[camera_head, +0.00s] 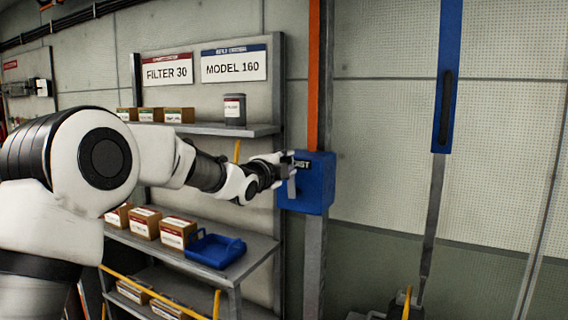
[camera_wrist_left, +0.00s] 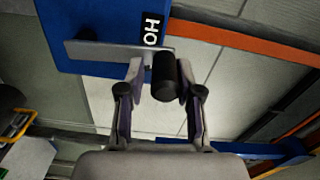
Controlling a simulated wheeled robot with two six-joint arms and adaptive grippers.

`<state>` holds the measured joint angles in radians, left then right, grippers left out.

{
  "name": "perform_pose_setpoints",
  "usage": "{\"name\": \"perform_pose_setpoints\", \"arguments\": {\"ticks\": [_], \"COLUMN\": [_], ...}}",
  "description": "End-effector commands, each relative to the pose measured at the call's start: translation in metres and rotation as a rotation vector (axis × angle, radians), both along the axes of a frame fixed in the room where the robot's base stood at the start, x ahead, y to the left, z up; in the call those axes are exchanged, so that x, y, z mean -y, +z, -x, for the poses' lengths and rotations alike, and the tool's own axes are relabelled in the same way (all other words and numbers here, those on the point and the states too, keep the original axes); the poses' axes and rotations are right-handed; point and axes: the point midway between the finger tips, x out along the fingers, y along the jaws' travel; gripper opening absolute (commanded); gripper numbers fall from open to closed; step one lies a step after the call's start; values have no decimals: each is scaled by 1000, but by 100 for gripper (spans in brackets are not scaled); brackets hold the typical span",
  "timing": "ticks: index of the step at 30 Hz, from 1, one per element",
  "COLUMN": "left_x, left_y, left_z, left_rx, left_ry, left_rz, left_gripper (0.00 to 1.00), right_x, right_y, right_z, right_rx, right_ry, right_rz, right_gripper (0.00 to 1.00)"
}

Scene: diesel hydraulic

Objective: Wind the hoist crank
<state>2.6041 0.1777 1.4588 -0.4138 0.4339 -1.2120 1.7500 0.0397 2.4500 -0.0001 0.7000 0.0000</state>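The hoist box (camera_head: 318,192) is blue and fixed to a post right of the shelves. In the left wrist view, the box (camera_wrist_left: 90,20) carries a flat grey crank arm (camera_wrist_left: 100,50) with a black cylindrical handle (camera_wrist_left: 164,80) pointing toward the camera. My left gripper (camera_head: 284,166) is at the front of the box, partly covering its label and the crank. In the left wrist view, its fingers (camera_wrist_left: 160,72) stand on either side of the handle. A gap shows at the left finger; the right finger is very close, and contact is unclear. My right gripper is out of view.
Shelves with small boxes (camera_head: 176,232) and a blue tray (camera_head: 215,250) stand left of the post. An orange strip (camera_head: 314,75) runs up the post above the hoist box. A blue panel with a grey strap (camera_head: 433,215) hangs at right.

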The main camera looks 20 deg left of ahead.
Motion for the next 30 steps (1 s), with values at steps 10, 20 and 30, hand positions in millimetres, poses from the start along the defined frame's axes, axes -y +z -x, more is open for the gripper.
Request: {"name": "perform_pose_setpoints", "arguments": {"ticks": [10,20,30], "left_x": [-2,-4,-5], "left_y": [1,2,1], "left_z": [2,67,119], "left_rx": [3,3,1], "left_ry": [1,-1,-2], "left_rz": [2,4,-1], "left_gripper": [49,49,49], "right_x": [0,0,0], "right_y": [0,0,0], "right_z": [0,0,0], "right_rx": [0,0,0], "right_ry": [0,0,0], "right_rz": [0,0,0], "right_gripper": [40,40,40]}}
